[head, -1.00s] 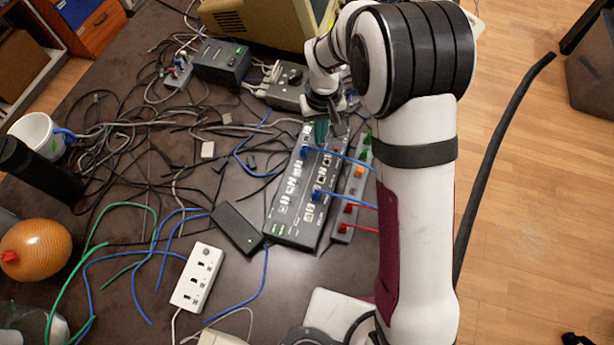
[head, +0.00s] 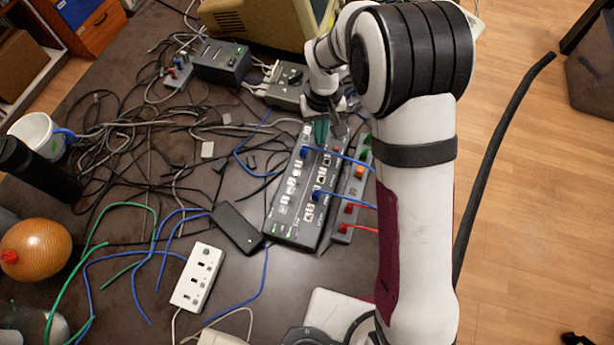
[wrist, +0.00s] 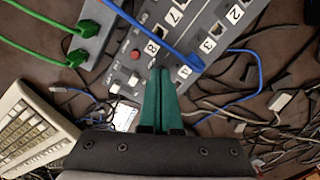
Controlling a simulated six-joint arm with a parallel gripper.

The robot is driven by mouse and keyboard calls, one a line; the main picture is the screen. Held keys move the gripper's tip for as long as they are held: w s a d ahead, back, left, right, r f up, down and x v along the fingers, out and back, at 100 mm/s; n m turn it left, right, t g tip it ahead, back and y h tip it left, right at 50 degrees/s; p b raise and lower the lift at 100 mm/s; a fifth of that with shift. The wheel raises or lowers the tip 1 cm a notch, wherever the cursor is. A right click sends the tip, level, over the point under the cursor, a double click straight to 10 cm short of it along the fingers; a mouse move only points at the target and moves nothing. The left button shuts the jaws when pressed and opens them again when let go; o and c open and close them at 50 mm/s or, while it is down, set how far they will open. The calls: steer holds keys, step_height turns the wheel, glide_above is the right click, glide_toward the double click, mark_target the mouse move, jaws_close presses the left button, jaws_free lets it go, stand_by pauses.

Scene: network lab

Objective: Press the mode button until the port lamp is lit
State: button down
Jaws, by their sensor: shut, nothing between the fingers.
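The dark switch box (head: 283,222) lies on the table, with numbered ports and blue cables in it. In the wrist view its near end (wrist: 190,20) shows a round red button (wrist: 136,55) and small pale square buttons (wrist: 133,80). The labels are too small to read, so I cannot tell which is the mode button. My gripper (wrist: 163,71) is shut and empty, its teal fingertips over the box near the port marked 8, right of the red button. In the head view my gripper (head: 321,138) is at the box's far end. I cannot tell whether the tips touch, or which port lamp is lit.
A grey strip (head: 340,236) with coloured plugs lies right of the box. Tangled cables (head: 130,150) cover the table to the left. A black adapter (head: 237,228) and a white power strip (head: 197,277) lie nearby. A beige keyboard (wrist: 30,125) shows in the wrist view.

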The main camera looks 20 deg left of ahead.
steer(key=shift+r, duration=2.05)
steer(key=shift+d+r, duration=0.1)
steer(key=shift+r, duration=0.05)
steer(key=s+d+r+m+y, duration=0.1)
steer(key=s+d+r+m, duration=0.7)
steer(key=s+d+r, duration=0.55)
steer(key=s+d+f+m, duration=0.2)
steer(key=s+d+m, duration=0.1)
steer(key=s, duration=0.7)
steer(key=shift+s+m+y, duration=0.3)
steer(key=shift+s+y, duration=0.1)
